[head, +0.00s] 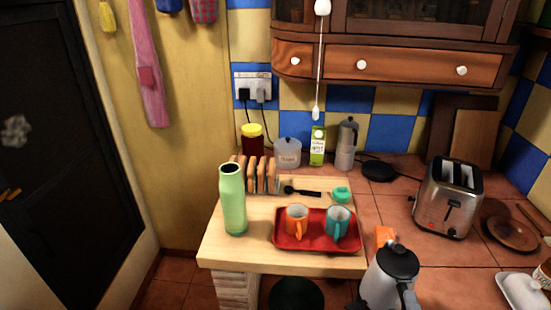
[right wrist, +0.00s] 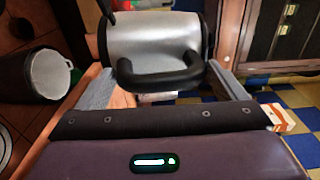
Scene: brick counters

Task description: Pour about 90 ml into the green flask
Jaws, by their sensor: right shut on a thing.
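The green flask (head: 233,200) stands upright on the left of the light wooden board (head: 255,250). Its mouth is at the top; its contents cannot be seen. A small green lid-like piece (head: 341,194) lies on the board behind the tray. A silver kettle (head: 385,285) with a black lid is at the bottom of the head view, right of and nearer than the flask, apart from it. In the right wrist view my right gripper (right wrist: 160,75) is shut on the kettle (right wrist: 150,38), with a finger on each side and its black handle facing the camera. My left gripper is not in view.
A red tray (head: 285,243) with an orange mug (head: 297,218) and a teal mug (head: 338,222) sits right of the flask. A toast rack (head: 262,178) stands behind the flask. A toaster (head: 449,198) is at right. Tiled counter between board and toaster is fairly clear.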

